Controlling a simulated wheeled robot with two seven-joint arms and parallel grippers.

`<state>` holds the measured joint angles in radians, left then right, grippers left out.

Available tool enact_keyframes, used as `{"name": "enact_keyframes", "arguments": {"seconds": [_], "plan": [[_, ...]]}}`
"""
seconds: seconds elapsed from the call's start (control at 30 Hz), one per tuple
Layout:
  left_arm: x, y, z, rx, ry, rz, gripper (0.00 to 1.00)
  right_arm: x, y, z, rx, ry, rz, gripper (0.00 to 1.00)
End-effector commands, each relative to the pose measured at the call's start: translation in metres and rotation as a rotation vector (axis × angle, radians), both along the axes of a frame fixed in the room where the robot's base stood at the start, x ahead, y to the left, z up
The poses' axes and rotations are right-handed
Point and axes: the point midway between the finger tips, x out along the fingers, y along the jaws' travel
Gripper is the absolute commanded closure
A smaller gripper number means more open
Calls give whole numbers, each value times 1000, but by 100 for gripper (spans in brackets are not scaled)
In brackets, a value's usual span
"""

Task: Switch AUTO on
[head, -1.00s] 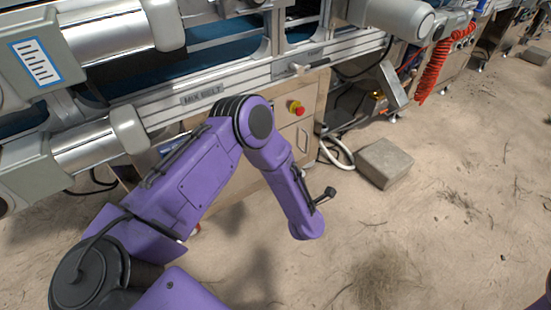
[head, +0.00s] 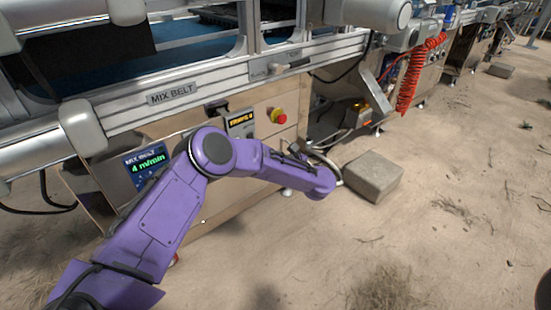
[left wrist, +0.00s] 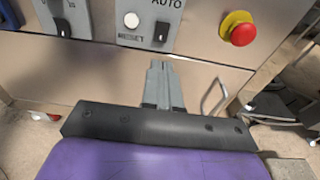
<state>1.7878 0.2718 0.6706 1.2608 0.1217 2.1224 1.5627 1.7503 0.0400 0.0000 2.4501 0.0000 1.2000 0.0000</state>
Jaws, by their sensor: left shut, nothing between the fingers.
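In the left wrist view, a grey panel labelled AUTO (left wrist: 152,8) fills the top middle. It carries a black switch lever (left wrist: 162,31) and a white round button (left wrist: 131,20). Which way the lever is set is hard to tell. My left gripper (left wrist: 158,66) is shut and empty, with its tips just below the panel near the lever. I cannot tell whether they touch anything. In the head view my purple left arm reaches to the cabinet and the gripper itself is hidden. My right gripper is out of view.
A red emergency button on a yellow collar (left wrist: 238,28) sits right of the panel. Another switch panel (left wrist: 65,15) is on the left. A MIX BELT display (head: 147,162) is on the cabinet. A concrete block (head: 372,176) stands on the sandy floor, which is open at right.

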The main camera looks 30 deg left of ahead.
Motion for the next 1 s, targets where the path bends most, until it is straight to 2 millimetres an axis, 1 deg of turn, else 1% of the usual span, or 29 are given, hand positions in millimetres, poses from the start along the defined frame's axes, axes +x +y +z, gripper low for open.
{"name": "enact_keyframes", "arguments": {"seconds": [0.03,0.2,0.3,0.4,0.5,0.6,0.87,0.93,1.0], "plan": [[3,12,-5,-1,1,4,100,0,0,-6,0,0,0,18],[18,46,-10,-1,-1,4,100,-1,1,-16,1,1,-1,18],[25,63,-12,0,-1,3,100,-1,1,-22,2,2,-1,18],[31,77,-14,0,0,1,100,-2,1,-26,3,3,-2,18],[35,85,-14,-1,0,0,100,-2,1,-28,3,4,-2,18],[36,89,-13,0,0,-1,100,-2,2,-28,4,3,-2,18],[37,89,-12,0,1,-1,100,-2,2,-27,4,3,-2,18],[37,89,-14,7,-2,-1,100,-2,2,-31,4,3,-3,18],[38,92,-20,35,-11,-1,100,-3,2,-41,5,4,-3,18]]}}
